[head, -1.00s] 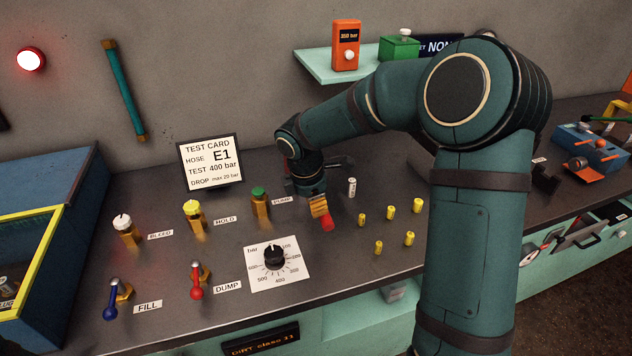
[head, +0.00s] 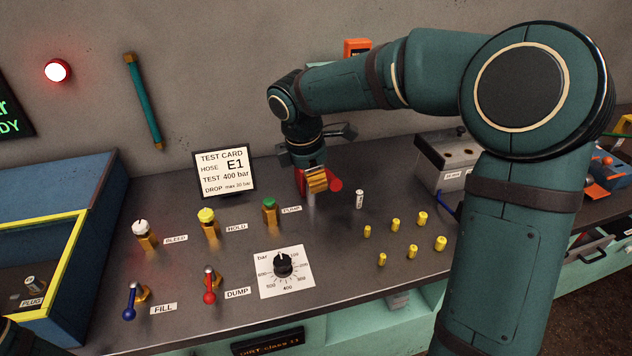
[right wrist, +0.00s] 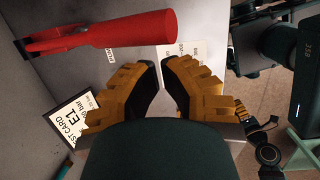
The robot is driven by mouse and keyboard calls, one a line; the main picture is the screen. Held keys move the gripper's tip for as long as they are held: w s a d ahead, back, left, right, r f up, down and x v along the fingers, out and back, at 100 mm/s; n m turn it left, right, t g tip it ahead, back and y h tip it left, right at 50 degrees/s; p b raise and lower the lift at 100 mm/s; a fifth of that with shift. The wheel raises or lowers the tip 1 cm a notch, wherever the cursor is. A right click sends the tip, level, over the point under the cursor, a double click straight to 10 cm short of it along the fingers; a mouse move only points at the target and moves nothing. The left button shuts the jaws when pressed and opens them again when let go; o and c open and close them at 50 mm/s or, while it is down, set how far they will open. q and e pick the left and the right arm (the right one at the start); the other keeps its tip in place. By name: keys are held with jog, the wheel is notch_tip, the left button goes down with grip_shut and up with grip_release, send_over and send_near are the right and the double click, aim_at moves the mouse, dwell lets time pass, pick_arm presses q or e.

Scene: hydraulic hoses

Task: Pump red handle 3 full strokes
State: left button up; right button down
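The red pump handle (right wrist: 125,32) lies across the upper left of the right wrist view, its thick end just beyond my fingertips and not between them. In the head view, part of the handle (head: 336,184) shows beside and behind my right gripper (head: 316,181); the rest is hidden. The right gripper also shows in the right wrist view (right wrist: 160,66), its yellow fingers slightly apart with an empty narrow gap. The PUMP label (head: 291,210) is on the bench.
A test card (head: 224,172) stands left of the gripper. Valve knobs, a blue FILL lever (head: 130,300), a red DUMP lever (head: 209,289) and a dial (head: 283,263) are in front. Several yellow fittings (head: 412,251) stand to the right. A red lamp (head: 57,71) glows on the wall.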

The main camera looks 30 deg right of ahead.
dwell(0.5)
jog(key=d+r+m+p, duration=0.1)
jog(key=r+m+p, duration=0.1)
jog(key=m, duration=0.1)
jog(key=w+d+r+m+y+p, duration=0.1)
jog(key=r+m+p, duration=0.1)
jog(key=r+m, duration=0.1)
jog(key=d+r+m+p, duration=0.2)
jog(key=r+m, duration=0.1)
jog(key=shift+w+t+y+p, duration=0.15)
jog(key=shift+t+y+p, duration=0.15)
jog(key=w+d+r+m+t+y+p, duration=0.1)
jog(key=d+r+m+p, duration=0.2)
jog(key=r+m, duration=0.3)
jog(key=m+p, duration=0.1)
jog(key=m, duration=0.2)
jog(key=shift+d, duration=0.35)
